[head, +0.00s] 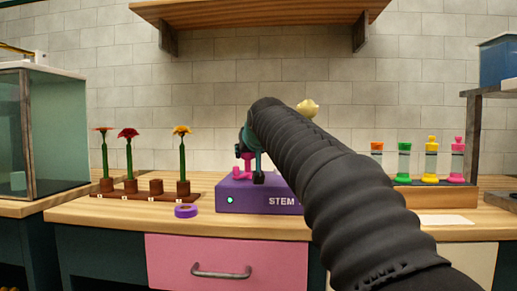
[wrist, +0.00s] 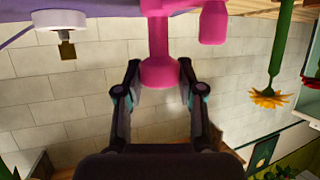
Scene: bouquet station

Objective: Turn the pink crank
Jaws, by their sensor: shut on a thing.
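The pink crank (head: 244,162) is on the purple box marked STEM (head: 232,204), mostly behind my arm in the head view. In the wrist view, which is upside down, the crank's shaft and round end (wrist: 159,40) come down between my fingers. My gripper (wrist: 159,76) is shut on the crank's end, one finger on each side. In the head view my arm hides much of the box and most of the gripper.
A wooden rack (head: 145,197) with several slots holds red and yellow flowers at left. A purple ring (head: 186,211) lies in front of it. Coloured bottles (head: 430,165) stand on a wooden stand at right. A glass case (head: 55,130) is at far left. A shelf (head: 260,12) hangs above.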

